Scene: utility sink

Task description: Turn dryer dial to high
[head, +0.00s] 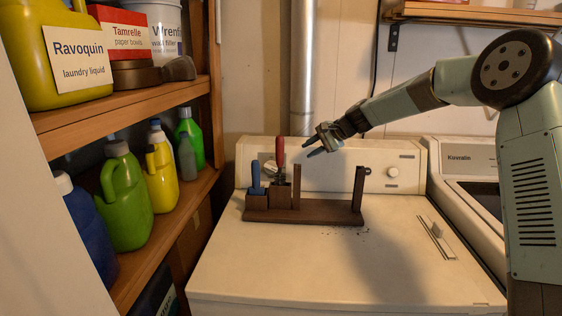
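The cream dryer (290,270) stands in the middle, with a raised control panel (335,160) along its back. A small round white dial (392,172) sits at the panel's right end; its pointer setting is too small to read. Another rounded, dial-like part at the panel's left is partly hidden by tools. My gripper (308,149) reaches in from the right and points left, in front of the panel's upper edge. Its two fingers look apart, with nothing between them. It is left of the white dial and near the red-handled tool.
A dark wooden tool rack (305,215) stands on the dryer top, with a red-handled tool (279,155) and a blue-handled one (256,178). Shelves of bottles (125,195) line the left. The front dryer top is clear.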

